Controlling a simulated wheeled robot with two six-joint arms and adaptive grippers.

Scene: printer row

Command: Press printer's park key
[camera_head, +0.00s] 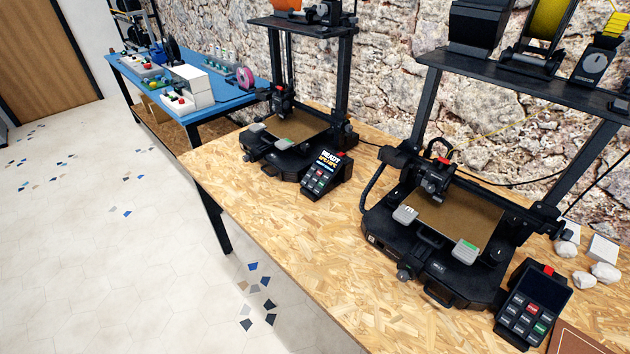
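Two black printers stand on a chipboard table. The farther printer (283,132) is left of centre, with its control box (327,176) at its front right; that box has a lit screen reading "READY" and small keys below it. The nearer printer (435,237) is right of centre, with its control box (532,302) at the lower right; its screen is dark, and grey, red and green keys show below. The key labels are too small to read, so I cannot tell which key is park. Neither of my grippers is in view.
The chipboard table (300,239) has free room along its front edge. White lumps (604,272) and a brown flat item (580,340) lie near the right control box. A blue table (213,97) with small items stands at the back left. The floor at left is clear.

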